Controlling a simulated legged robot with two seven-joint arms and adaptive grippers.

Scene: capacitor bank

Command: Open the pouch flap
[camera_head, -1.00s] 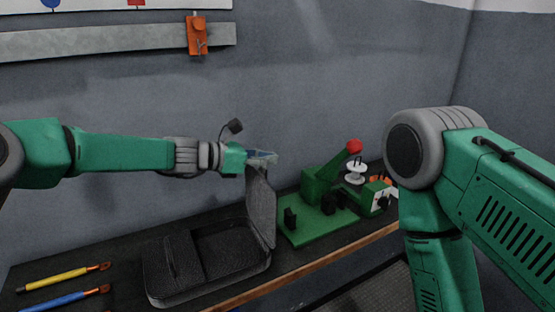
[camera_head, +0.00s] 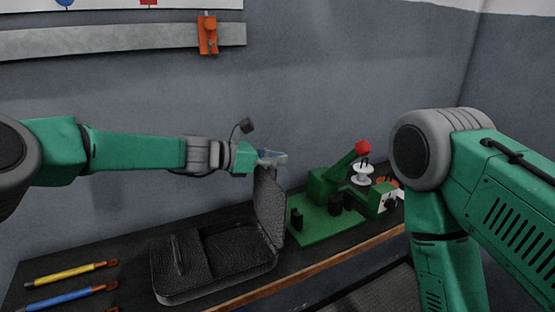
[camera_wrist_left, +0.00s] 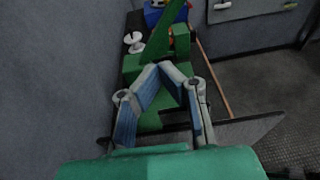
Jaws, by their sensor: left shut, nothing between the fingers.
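The dark grey pouch (camera_head: 220,285) lies on the bench with its flap (camera_head: 269,207) standing nearly upright on its right side, so its inside shows. My left gripper (camera_head: 283,158) is at the top edge of the flap, shut and empty. I cannot tell whether it touches the flap. In the left wrist view the shut fingers (camera_wrist_left: 163,70) point toward the green device, and part of a dark panel, likely the flap, shows (camera_wrist_left: 245,130) below and to the right of them. My right arm shows at the right, but its gripper is out of view.
A green device (camera_head: 325,218) with a red-knobbed lever stands right of the pouch, near a white spool (camera_head: 362,174). A yellow-handled tool (camera_head: 65,275) and a blue-handled tool (camera_head: 65,300) lie at the left. An orange tag (camera_head: 207,35) hangs on the wall rail.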

